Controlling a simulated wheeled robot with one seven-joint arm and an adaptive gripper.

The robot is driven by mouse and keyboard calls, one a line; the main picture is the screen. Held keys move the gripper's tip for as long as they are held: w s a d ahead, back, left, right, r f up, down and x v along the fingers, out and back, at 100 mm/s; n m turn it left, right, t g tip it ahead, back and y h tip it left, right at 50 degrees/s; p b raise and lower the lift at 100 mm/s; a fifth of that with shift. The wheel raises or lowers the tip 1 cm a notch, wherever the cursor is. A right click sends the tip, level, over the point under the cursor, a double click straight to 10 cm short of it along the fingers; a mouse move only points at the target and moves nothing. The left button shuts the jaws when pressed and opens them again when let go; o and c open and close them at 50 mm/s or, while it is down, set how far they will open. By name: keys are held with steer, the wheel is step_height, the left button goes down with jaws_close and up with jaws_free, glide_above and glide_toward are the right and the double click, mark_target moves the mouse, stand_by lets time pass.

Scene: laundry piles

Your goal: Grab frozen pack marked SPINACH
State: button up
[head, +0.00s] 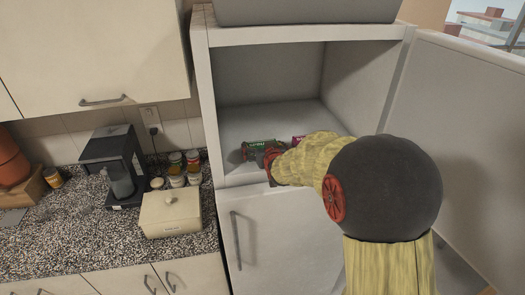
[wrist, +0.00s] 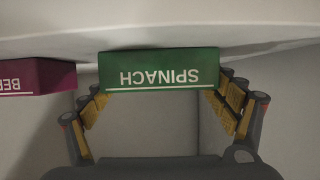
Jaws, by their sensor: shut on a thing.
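The green pack marked SPINACH (wrist: 159,69) appears upside down in the wrist view, between the fingers of my gripper (wrist: 160,105). My gripper is shut on its two sides. In the head view the green pack (head: 260,145) is in the open cabinet compartment, near its front left. My gripper (head: 268,158) reaches into the compartment there, and my arm hides part of it. The pack appears at the compartment floor; I cannot tell whether it touches it.
A magenta pack (wrist: 38,77) with lettering starting "BE" lies beside the spinach pack; it also shows in the head view (head: 298,139). The compartment's walls (head: 270,75) enclose both sides. An open door (head: 455,130) stands at right. A counter (head: 80,235) with a coffee machine (head: 117,165) is at left.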

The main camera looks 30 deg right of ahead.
steer(key=c, duration=0.4)
steer(key=shift+r, duration=0.2)
